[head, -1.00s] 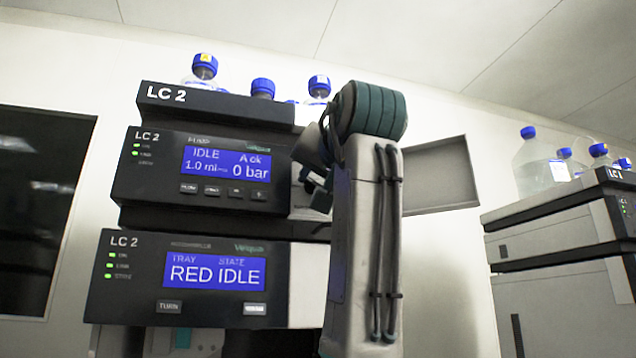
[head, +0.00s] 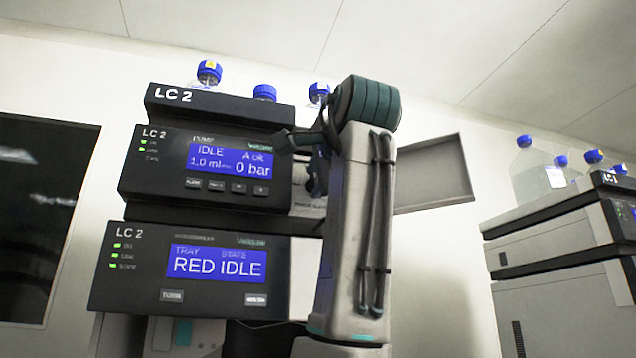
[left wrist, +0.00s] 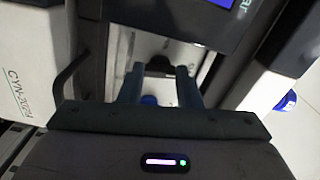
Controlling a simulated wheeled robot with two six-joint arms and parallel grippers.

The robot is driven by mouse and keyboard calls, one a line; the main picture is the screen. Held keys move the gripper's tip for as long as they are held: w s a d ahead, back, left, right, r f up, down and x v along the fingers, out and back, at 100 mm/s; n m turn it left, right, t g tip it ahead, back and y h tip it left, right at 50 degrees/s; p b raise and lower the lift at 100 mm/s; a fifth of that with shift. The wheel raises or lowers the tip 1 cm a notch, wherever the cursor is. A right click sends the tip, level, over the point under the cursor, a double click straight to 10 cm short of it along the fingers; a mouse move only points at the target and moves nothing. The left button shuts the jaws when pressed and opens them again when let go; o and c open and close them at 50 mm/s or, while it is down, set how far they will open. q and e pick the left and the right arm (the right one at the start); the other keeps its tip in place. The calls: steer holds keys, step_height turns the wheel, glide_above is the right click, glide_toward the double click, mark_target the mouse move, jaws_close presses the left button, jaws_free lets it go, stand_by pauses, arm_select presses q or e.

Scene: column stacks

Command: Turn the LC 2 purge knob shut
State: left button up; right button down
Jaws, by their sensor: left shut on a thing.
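The LC 2 pump module (head: 160,185) stands in the middle of the LC 2 stack in the head view; its screen reads IDLE, 1.0 ml and 0 bar. My left gripper (left wrist: 160,70) reaches into the opening at the module's right side. In the left wrist view its two fingers are shut on the dark purge knob (left wrist: 159,64). A small blue part (left wrist: 149,100) shows between the fingers, nearer the palm. In the head view my arm hides the knob and most of the gripper. My right gripper is not in view.
An open door panel (head: 436,174) sticks out to the right behind my arm. A lower LC 2 module (head: 140,285) reads RED IDLE. Blue-capped bottles (head: 209,72) stand on top of the stack. The LC 1 stack (head: 560,235) stands at the right, with a gap between.

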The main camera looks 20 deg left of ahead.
arm_select(q)
steer(key=shift+m+b, duration=0.35)
steer(key=shift+m, duration=0.65)
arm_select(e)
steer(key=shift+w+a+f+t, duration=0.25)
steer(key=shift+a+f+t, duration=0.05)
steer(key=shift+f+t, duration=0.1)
arm_select(q)
steer(key=o, duration=0.7)
steer(key=shift+w, duration=0.1)
steer(key=b+v, duration=0.3)
steer(key=v, duration=0.8)
steer(key=shift+b, duration=0.3)
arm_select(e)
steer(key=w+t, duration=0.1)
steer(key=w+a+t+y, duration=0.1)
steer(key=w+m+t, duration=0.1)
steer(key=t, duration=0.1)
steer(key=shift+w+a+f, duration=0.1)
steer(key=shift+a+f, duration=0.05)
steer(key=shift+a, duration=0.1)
arm_select(q)
steer(key=shift+w, duration=0.1)
